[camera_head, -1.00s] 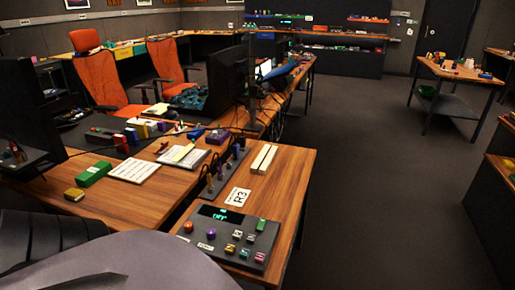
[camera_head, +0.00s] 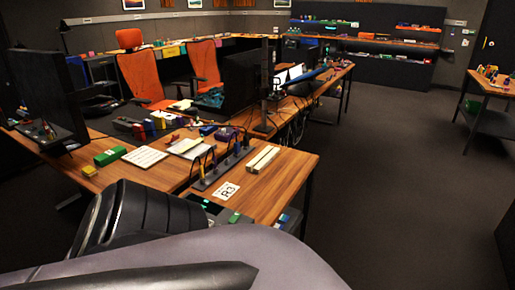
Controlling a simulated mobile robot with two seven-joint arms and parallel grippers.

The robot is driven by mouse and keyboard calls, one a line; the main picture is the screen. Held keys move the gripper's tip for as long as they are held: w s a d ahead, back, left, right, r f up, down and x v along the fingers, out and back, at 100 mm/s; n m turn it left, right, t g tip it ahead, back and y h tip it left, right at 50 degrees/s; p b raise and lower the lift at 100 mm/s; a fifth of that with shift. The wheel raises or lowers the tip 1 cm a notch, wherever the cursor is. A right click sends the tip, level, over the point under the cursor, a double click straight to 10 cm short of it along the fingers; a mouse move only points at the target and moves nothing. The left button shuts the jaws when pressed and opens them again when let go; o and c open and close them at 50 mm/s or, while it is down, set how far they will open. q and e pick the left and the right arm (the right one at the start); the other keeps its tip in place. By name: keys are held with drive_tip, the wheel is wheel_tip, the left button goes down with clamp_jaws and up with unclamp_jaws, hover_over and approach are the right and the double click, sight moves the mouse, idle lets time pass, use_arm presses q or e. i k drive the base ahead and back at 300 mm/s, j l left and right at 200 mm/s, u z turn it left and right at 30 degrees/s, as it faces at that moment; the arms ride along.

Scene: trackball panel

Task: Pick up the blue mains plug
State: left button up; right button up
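A dark power strip (camera_head: 222,170) lies along the near desk, with several upright plugs and dark cables on it. The plugs are small here, and I cannot tell for sure which of them is the blue mains plug. Neither of my grippers is in view. Dark ribbed and grey parts of my own body fill the bottom of the view and hide most of the dark control panel (camera_head: 290,217) at the desk's near end.
A monitor (camera_head: 245,85) stands behind. The floor (camera_head: 395,190) to the right is clear.

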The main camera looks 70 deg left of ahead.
sight(237, 146)
drive_tip(key=i+l+u, duration=0.1)
drive_tip(key=i+u, duration=0.2)
drive_tip(key=i, duration=0.15)
drive_tip(key=i+l+u, duration=0.3)
drive_tip(key=i, duration=0.15)
drive_tip(key=i+u, duration=0.25)
drive_tip(key=u, duration=0.15)
drive_tip(key=i+u, duration=0.2)
drive_tip(key=u, duration=0.25)
drive_tip(key=i+u, duration=0.25)
drive_tip(key=u, duration=0.15)
drive_tip(key=i+l+u, duration=0.2)
drive_tip(key=u, duration=0.2)
drive_tip(key=i+l+u, duration=0.2)
drive_tip(key=u, duration=0.25)
drive_tip(key=i+l+u, duration=0.15)
drive_tip(key=u, duration=0.3)
drive_tip(key=i+l+u, duration=0.1)
drive_tip(key=l+u, duration=0.2)
drive_tip(key=u, duration=0.15)
drive_tip(key=i+l+u, duration=0.1)
drive_tip(key=l+u, duration=0.15)
drive_tip(key=u, duration=0.25)
drive_tip(key=l+u, duration=0.3)
drive_tip(key=u, duration=0.15)
